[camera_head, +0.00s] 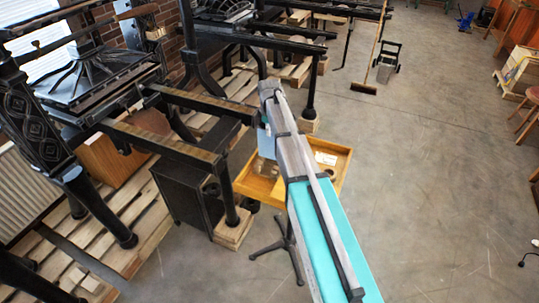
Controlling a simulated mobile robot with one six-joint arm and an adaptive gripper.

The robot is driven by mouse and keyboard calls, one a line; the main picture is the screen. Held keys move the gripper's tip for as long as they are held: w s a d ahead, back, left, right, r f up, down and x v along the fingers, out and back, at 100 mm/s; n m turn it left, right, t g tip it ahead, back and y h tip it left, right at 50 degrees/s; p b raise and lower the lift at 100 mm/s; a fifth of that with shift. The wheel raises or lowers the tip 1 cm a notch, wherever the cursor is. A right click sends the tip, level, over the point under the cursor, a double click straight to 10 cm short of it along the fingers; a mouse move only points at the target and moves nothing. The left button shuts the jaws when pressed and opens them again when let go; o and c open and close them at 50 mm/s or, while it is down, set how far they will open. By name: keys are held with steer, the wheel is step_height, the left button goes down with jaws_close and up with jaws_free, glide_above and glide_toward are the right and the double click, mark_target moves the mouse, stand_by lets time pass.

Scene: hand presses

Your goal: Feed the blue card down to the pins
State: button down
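A pale blue card (267,144) shows in the head view just left of my arm, above the far left part of a yellow wooden tray (258,193). My arm runs up from the bottom right and covers the middle of the tray. My gripper is mostly hidden by my own arm near the card, so its fingers cannot be made out. I cannot tell whether the card is held or stands on something. No pins can be made out.
A white label (325,158) lies in the tray, right of my arm. The tray stands on a dark footed stand (287,243). A black iron hand press (100,90) fills the left, on wooden pallets. A broom (364,87) stands behind.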

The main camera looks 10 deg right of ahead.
steer(key=shift+r+p, duration=1.2)
steer(key=shift+r, duration=0.3)
steer(key=shift+f, duration=0.1)
